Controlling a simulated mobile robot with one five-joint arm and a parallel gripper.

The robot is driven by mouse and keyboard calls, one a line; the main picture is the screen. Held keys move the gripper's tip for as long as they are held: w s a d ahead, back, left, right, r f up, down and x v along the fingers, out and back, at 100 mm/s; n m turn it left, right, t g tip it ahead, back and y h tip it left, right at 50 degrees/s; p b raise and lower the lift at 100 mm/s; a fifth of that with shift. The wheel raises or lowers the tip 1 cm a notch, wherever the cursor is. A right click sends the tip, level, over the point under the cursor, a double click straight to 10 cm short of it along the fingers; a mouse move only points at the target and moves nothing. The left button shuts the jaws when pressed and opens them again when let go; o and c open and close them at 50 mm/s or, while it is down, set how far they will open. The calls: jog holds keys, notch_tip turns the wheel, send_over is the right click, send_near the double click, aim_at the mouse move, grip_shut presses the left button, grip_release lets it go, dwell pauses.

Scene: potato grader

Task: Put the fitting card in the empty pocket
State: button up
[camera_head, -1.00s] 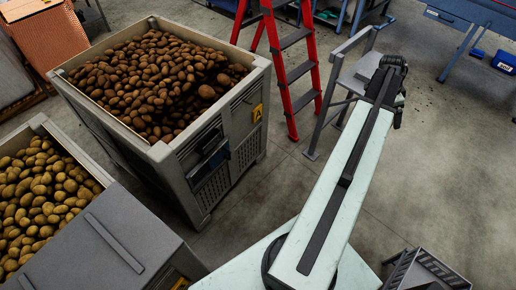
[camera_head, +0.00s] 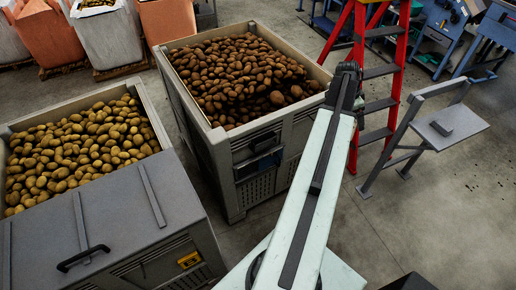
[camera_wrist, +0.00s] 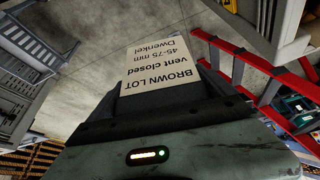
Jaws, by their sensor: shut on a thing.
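A cream card (camera_wrist: 162,72) shows upside down in the wrist view, printed "BROWN LOT, vent closed, 45-75 mm, Dwenkel". My gripper (camera_wrist: 165,92) is shut on it. In the head view my arm's end is in front of the right side of the crate of brown potatoes (camera_head: 208,136); the jaws and card are hidden there. That crate's front has a dark framed fixture (camera_head: 258,160); I cannot tell whether it is a pocket or a vent.
A red stepladder (camera_head: 357,100) stands right of the brown-potato crate, with a grey stand (camera_head: 450,128) beyond it. A grey lidded cover (camera_head: 115,205) fronts the yellow-potato crate. Open concrete floor (camera_head: 430,210) lies at right.

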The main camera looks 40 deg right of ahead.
jog(key=n+t+y+b, duration=0.3)
jog(key=n+t+b, duration=0.35)
jog(key=n, duration=1.55)
send_over(263, 137)
notch_tip(263, 137, down, 6)
notch_tip(263, 137, down, 11)
jog(key=b, duration=1)
jog(key=shift+r, duration=0.4)
jog(key=shift+f, duration=0.2)
jog(key=o, duration=1)
jog(key=shift+r, duration=0.1)
